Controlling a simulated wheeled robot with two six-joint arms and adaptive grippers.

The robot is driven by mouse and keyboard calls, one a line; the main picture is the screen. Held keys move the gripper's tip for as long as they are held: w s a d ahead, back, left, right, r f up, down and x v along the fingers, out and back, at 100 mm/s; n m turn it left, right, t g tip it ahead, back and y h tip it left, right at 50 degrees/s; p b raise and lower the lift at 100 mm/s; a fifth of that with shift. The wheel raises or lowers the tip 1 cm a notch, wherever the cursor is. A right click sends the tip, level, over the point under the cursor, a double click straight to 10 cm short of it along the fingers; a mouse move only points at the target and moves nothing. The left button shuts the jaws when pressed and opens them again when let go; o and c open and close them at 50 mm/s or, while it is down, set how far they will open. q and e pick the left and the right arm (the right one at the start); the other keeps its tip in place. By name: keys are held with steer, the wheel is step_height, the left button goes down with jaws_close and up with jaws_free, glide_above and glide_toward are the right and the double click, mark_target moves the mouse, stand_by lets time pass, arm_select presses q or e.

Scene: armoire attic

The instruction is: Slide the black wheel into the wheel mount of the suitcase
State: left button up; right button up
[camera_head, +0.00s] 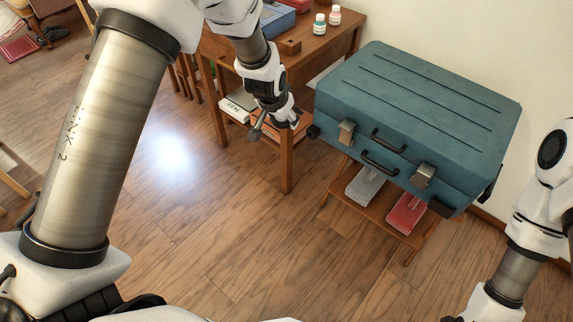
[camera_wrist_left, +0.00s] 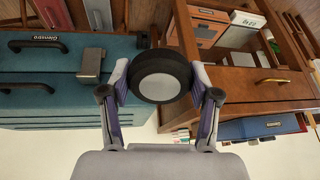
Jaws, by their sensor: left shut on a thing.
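The black wheel (camera_wrist_left: 160,76) with a pale hub sits between the two fingers of my left gripper (camera_wrist_left: 160,92) in the left wrist view. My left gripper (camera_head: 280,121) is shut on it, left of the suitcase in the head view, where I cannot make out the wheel. The teal suitcase (camera_head: 420,105) lies flat with its handles and latches facing me; its side also shows in the left wrist view (camera_wrist_left: 40,82). A black piece (camera_head: 313,131) is at its lower left corner. I cannot make out the wheel mount. My right gripper is out of view.
The suitcase rests on a low wooden rack (camera_head: 375,210) with a grey and a red item beneath. A wooden desk (camera_head: 287,165) with small bottles (camera_head: 320,22) stands to the left, close to my left gripper. The front floor (camera_head: 215,220) is clear.

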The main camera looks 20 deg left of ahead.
arm_select(q)
steer(key=w+f+m+t+h+b, duration=0.3)
steer(key=f+m+t+h+b, duration=0.2)
steer(key=f+t+b, duration=0.7)
step_height(320, 180, down, 8)
steer(key=h+b, duration=0.2)
steer(key=b, duration=1.4)
steer(key=shift+w+d+r+m+t+b, duration=0.15)
steer(key=shift+w+m+t+b, duration=0.05)
steer(key=shift+m+t+b, duration=0.2)
steer(key=x, duration=0.3)
steer(key=b+x, duration=0.1)
steer(key=x, duration=0.1)
steer(key=shift+w+f, duration=0.3)
steer(key=shift+w, duration=0.1)
steer(key=shift+p, duration=0.4)
